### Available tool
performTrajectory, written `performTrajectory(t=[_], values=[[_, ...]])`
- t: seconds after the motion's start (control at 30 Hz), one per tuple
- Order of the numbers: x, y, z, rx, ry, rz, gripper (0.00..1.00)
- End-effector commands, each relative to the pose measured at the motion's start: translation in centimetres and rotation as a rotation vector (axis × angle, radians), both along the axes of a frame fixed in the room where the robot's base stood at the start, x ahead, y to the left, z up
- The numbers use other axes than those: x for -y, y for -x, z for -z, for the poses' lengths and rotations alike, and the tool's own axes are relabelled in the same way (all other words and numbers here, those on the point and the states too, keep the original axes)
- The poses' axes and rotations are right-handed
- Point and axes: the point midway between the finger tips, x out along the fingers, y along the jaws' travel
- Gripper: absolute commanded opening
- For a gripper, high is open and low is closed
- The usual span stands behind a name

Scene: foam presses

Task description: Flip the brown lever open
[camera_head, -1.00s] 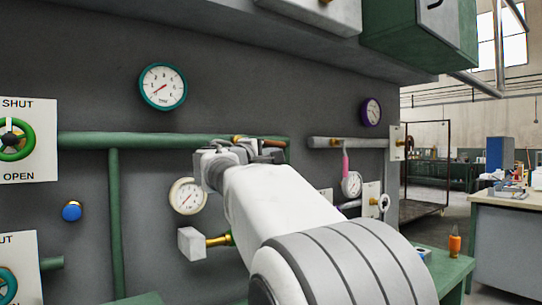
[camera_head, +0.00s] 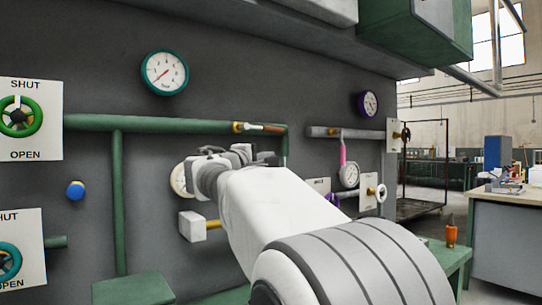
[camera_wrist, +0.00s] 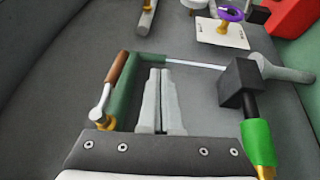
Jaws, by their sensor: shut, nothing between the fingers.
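The brown lever (camera_head: 266,128) sits at the brass valve on the right part of the green pipe (camera_head: 175,124). Its handle lies along the pipe and points right. In the wrist view the brown lever (camera_wrist: 119,68) is left of my fingers, with a pale metal arm and brass fitting at its near end. My gripper (camera_wrist: 160,75) is shut and empty, its fingers side by side and apart from the lever. In the head view my gripper (camera_head: 225,158) is just below the lever and the pipe; its fingertips are hard to make out there.
A white block on a brass stem (camera_head: 193,227) stands out below my gripper. A white gauge (camera_head: 178,180) is partly hidden behind it. A pink handle (camera_head: 343,152) hangs from a grey pipe at the right. A green ledge (camera_head: 135,289) is low at the left.

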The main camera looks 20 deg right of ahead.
Motion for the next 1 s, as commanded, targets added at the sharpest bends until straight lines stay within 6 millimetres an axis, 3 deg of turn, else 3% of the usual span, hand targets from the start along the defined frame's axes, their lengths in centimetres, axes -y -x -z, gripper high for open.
performTrajectory(t=[0.2, 0.43, 0.87, 1.0], values=[[-2.9, 3.1, 1.3, -0.002, -0.001, -0.001, 0.00], [-4.5, 4.9, 2.2, -0.001, 0.000, 0.001, 0.00], [-4.6, 5.2, 2.4, -0.002, -0.004, 0.003, 0.00], [-2.9, 6.5, 4.0, -0.036, -0.081, 0.019, 0.00]])
